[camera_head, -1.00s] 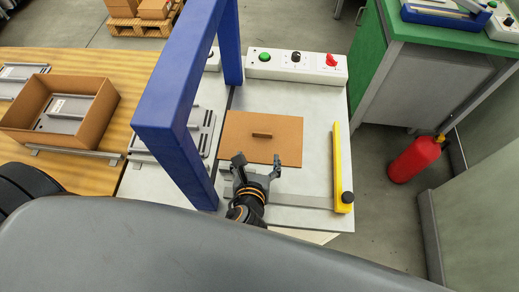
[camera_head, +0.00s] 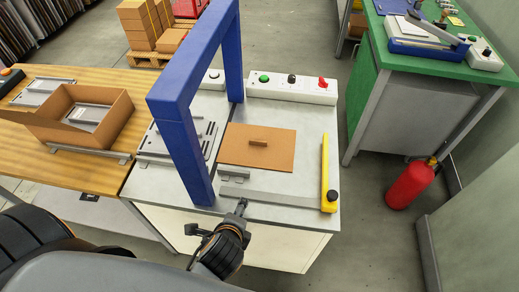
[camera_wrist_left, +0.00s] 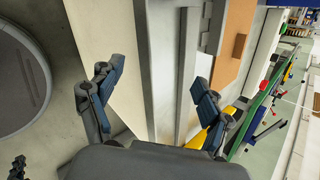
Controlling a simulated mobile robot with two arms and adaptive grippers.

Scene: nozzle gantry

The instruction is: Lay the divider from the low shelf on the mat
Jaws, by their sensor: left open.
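A flat brown board (camera_head: 272,153) lies on the grey bench top, with a small brown bar (camera_head: 258,142) standing on its middle. Both show in the left wrist view, the board (camera_wrist_left: 234,54) at upper right. I cannot tell whether this board is the divider or the mat. My left gripper (camera_head: 217,219) is open and empty, off the front edge of the bench, apart from the board. In the left wrist view its fingers (camera_wrist_left: 155,80) stand wide apart with the bench's front side behind them. No low shelf is clearly visible.
A blue gantry frame (camera_head: 189,150) stands left of the board. A yellow bar (camera_head: 325,172) lies at the right and a control box (camera_head: 290,88) at the back. An open carton (camera_head: 110,125) stands on the wooden table. A red extinguisher (camera_head: 408,187) stands on the floor at right.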

